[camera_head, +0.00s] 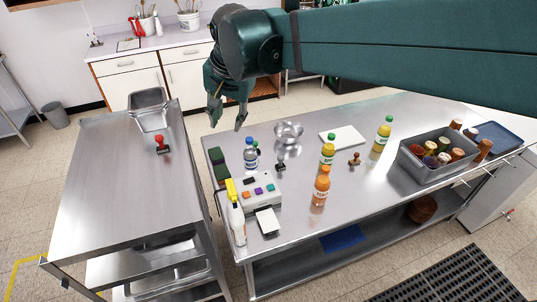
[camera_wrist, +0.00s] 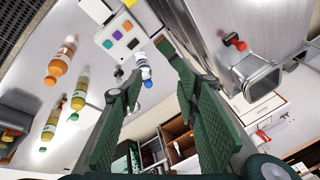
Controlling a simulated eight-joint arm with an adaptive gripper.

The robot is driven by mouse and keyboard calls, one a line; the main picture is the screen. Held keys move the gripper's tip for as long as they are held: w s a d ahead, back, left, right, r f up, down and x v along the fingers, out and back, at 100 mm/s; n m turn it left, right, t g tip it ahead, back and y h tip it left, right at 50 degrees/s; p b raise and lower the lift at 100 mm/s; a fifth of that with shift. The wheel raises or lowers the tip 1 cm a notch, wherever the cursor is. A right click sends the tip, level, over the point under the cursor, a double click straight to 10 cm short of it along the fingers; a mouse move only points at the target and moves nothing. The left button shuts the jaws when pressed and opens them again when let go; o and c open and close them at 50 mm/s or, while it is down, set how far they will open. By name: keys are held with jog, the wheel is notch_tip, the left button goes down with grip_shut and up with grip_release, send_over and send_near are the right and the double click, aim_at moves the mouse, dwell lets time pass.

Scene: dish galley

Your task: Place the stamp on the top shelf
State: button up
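A stamp with a red handle and dark base (camera_head: 162,144) stands on the top shelf of the metal cart (camera_head: 110,190) at left. It also shows in the wrist view (camera_wrist: 235,42). A small dark stamp (camera_head: 281,166) and a brown stamp (camera_head: 355,158) stand on the steel table (camera_head: 300,225). The pictures do not tell which stamp is meant. My gripper (camera_head: 227,122) hangs above the table's far left end, near the gap to the cart. Its fingers are apart, with nothing between them in the wrist view (camera_wrist: 156,78).
A metal pan (camera_head: 148,110) sits at the cart's far end. The table holds a blue-capped bottle (camera_head: 251,155), a spray bottle (camera_head: 236,215), a keypad device (camera_head: 258,191), a steel bowl (camera_head: 289,132), juice bottles (camera_head: 320,188) and a grey bin (camera_head: 425,178). The cart's near top is clear.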

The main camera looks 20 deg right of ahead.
jog(key=s+d+f+n+t, duration=0.1)
jog(key=s+d+f+n, duration=0.3)
jog(key=s, duration=0.6)
jog(key=s+d+f+n+t, duration=0.2)
jog(key=s+d+f+n, duration=0.1)
jog(key=s, duration=0.7)
jog(key=shift+d+f+n+h, duration=0.35)
jog(key=shift+d+f, duration=0.45)
jog(key=shift+d, duration=0.4)
